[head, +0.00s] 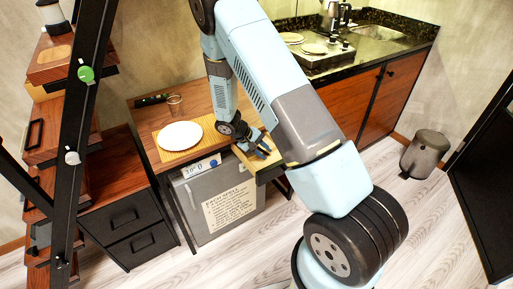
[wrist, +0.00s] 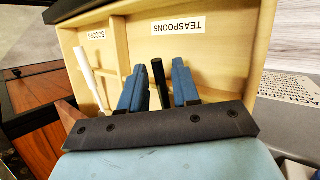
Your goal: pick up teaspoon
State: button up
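In the wrist view, a dark-handled utensil (wrist: 158,74) lies in the drawer compartment labelled TEASPOONS; I take it to be the teaspoon. Only its dark handle shows; the rest is hidden behind my gripper. My gripper (wrist: 158,68) is open, with one blue finger on each side of the handle and a small gap to each. How deep the fingertips reach is hard to tell. In the head view, my gripper (head: 262,149) is over the pulled-out wooden drawer (head: 262,172); the teaspoon cannot be made out there.
A white-handled utensil (wrist: 90,76) lies in the SCOOPS compartment to the left, behind a wooden divider (wrist: 112,84). A white plate (head: 180,135) and a glass (head: 175,105) stand on the wooden counter. A grey appliance (head: 205,190) is below. A bin (head: 426,154) stands at right.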

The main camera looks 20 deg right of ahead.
grip_shut()
dwell(0.4)
